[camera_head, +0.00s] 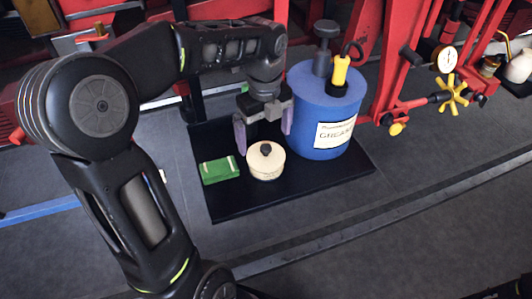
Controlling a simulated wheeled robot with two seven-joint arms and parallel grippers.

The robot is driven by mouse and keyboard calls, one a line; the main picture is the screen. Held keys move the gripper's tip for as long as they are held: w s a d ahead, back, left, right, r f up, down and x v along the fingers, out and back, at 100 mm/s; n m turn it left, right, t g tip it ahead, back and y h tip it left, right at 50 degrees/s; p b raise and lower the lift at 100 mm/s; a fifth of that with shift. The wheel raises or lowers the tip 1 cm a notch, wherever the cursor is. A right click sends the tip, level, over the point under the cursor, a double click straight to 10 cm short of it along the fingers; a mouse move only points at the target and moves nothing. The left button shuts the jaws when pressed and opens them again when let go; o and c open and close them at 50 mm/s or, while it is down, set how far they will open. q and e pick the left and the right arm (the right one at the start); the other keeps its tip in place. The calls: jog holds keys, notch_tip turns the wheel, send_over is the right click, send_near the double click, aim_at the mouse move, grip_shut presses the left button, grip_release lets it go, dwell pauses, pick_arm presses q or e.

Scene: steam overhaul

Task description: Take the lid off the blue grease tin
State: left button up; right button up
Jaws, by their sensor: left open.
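The blue grease tin (312,110) stands upright on a black mat (240,203), with a pale label reading "GREASE" on its front. Its top looks blue, and a dark upright knobbed piece (324,62) and a yellow-handled piece (340,72) stand there. I cannot tell where the lid's edge is. My left gripper (264,134) is open, its purple fingers pointing down to the left of the tin. The fingers are just behind a round cream container (266,162) with a dark knob on top. Nothing shows between them. My right gripper is out of view.
A green block (220,170) lies on the mat left of the cream container. Red machinery with a gauge (445,59) and a yellow handwheel (452,94) stands at right. Red framework lines the back. The mat's front strip is clear.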

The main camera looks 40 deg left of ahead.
aim_at(266, 147)
pick_arm(q)
notch_tip(266, 147, down, 5)
jog(key=shift+d+f+p, duration=0.1)
jog(key=shift+d+p, duration=0.05)
jog(key=shift+p, duration=0.35)
jog(key=shift+c, duration=0.6)
jog(key=c, duration=1)
jog(key=shift+r, duration=0.2)
notch_tip(266, 147, up, 10)
jog(key=shift+f+b, duration=0.1)
jog(key=shift+b, duration=0.4)
